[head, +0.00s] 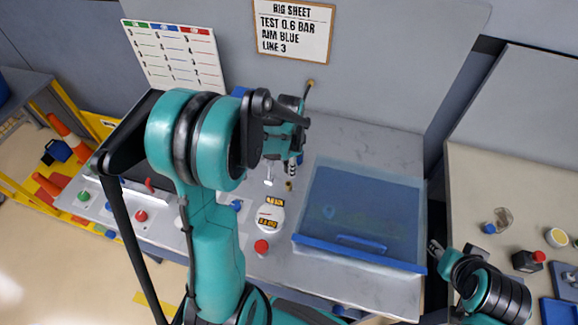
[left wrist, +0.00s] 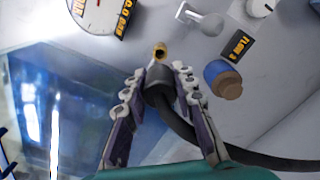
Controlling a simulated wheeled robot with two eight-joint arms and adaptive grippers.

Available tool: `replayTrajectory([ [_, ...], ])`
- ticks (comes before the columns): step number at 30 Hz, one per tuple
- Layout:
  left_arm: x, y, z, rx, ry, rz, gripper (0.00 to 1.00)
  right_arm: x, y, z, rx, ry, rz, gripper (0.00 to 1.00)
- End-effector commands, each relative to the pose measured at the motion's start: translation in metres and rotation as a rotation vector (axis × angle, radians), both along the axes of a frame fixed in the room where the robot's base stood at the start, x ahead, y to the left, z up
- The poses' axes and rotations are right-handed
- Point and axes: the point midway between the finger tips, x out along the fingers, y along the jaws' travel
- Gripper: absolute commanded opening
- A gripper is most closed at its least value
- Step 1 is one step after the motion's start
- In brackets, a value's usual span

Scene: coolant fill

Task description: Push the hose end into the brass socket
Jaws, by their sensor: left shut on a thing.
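The brass socket (left wrist: 160,50) shows in the left wrist view with its dark opening visible, just beyond the hose end (left wrist: 160,84). It also shows in the head view (head: 289,185), low on the bench below my left gripper. My left gripper (left wrist: 159,84) is shut on the black hose end, one finger on each side. The hose (left wrist: 230,156) trails to the lower right. The hose end points towards the socket and appears outside it; I cannot tell whether they touch. In the head view my left gripper (head: 295,160) hangs above the bench. My right gripper (head: 436,249) is at the lower right, its fingers unclear.
A translucent blue bin (head: 345,248) stands right of the socket. A gauge (head: 270,217) and a red button (head: 261,247) are in front. A blue knob (left wrist: 222,78) and a grey lever (left wrist: 203,22) lie near the socket.

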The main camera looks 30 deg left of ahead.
Motion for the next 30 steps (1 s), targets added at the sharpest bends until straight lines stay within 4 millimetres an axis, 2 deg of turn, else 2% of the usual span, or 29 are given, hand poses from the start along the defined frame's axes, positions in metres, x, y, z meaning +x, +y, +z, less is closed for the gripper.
replayTrajectory([
  [9,0.000,0.000,-0.034,0.000,0.000,0.000,0.07,0.000,0.000,-0.031,0.000,0.000,0.000,0.40],
  [15,0.000,0.000,-0.049,0.000,0.000,0.000,0.07,0.000,0.000,-0.043,0.000,0.000,0.000,0.40],
  [30,0.000,0.000,-0.051,0.000,0.000,0.000,0.07,0.000,0.000,-0.044,0.000,0.000,0.000,0.40],
])
